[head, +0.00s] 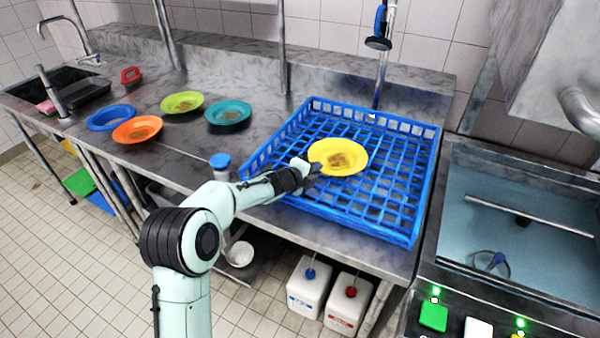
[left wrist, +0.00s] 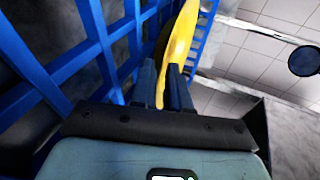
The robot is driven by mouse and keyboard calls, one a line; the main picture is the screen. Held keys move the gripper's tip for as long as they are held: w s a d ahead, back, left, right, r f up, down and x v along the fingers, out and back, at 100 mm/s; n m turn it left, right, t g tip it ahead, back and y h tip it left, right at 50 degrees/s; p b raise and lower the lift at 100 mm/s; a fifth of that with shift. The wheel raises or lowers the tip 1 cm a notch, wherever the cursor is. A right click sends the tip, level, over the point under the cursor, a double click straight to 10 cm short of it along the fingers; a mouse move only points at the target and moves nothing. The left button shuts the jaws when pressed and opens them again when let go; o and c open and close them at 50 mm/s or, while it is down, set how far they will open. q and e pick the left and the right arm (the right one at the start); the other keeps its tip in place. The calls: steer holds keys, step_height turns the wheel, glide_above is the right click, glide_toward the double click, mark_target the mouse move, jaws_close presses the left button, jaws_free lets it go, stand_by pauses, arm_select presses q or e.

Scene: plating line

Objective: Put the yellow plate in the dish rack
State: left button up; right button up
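The yellow plate (head: 338,157) has a brown stain in its middle. In the head view it is above or at the blue dish rack (head: 416,236), over its left-centre part. My left gripper (head: 316,166) reaches in from the left and is shut on the plate's near left rim. In the left wrist view the yellow plate (left wrist: 181,45) shows edge-on between the two dark fingers (left wrist: 165,88), with the blue rack bars (left wrist: 102,45) close beside it. I cannot tell whether the plate touches the rack. My right gripper is not in view.
Orange (head: 137,129), blue (head: 111,117), green (head: 182,102) and teal (head: 228,113) plates lie on the steel counter to the left. A blue-capped container (head: 220,165) stands near the counter's front edge. A hanging sprayer (head: 378,42) is behind the rack; a machine (head: 520,210) stands right.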

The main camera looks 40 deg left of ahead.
arm_select(q)
steer(key=v, duration=1.1)
steer(key=shift+d+r, duration=0.15)
